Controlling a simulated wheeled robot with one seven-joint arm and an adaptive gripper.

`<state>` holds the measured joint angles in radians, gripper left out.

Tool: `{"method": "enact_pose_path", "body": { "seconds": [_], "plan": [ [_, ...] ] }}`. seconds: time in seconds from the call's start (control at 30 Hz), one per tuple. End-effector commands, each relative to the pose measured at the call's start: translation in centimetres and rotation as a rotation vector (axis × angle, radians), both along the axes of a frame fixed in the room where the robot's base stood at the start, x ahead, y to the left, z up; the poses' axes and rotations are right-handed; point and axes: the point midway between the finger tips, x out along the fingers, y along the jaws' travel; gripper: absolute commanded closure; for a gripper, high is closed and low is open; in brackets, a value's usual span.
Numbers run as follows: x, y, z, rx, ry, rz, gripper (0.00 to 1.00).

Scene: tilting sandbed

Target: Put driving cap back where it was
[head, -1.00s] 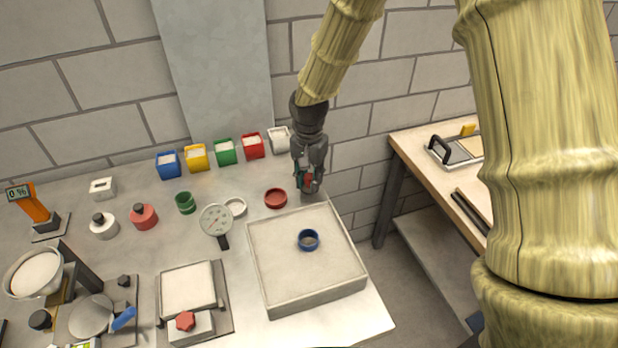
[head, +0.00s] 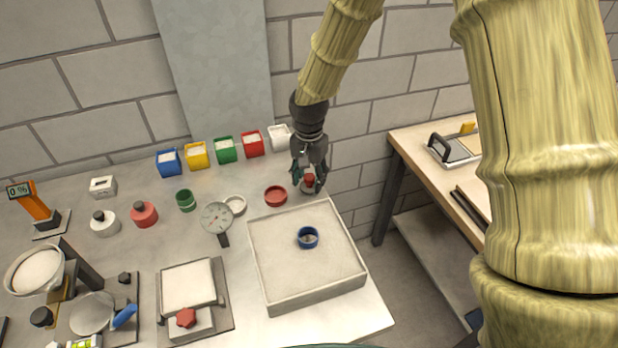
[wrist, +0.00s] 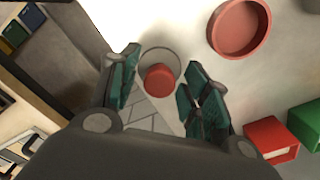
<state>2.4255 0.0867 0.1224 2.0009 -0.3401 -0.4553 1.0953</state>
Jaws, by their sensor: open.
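The driving cap, which I take to be the grey disc with a red knob (head: 309,181), stands on the table near its back right edge, just behind the sand tray. In the wrist view its red knob (wrist: 160,80) lies between the fingers, with the pale round disc around it. My gripper (head: 308,178) points down over the cap, open. In the wrist view my gripper (wrist: 160,90) has a finger on each side of the knob, with gaps showing. I cannot tell how far the fingertips reach below the knob's top.
A red ring-like dish (head: 276,196) sits just left of the cap. The sand tray (head: 283,303) with a blue ring (head: 308,238) is in front. A white box (head: 279,138) and red box (head: 252,145) stand behind. The table's right edge is close.

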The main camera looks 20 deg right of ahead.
Motion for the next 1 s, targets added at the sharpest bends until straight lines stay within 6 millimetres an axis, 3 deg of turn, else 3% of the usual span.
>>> {"method": "enact_pose_path", "body": {
  "seconds": [0.17,0.7,1.0],
  "plan": [
    [0.1,0.0,1.6,0.000,-0.003,-0.001,0.53],
    [0.1,0.0,9.2,-0.001,-0.003,0.000,0.53],
    [0.1,0.0,11.6,-0.001,-0.001,0.000,0.53]
  ]
}}
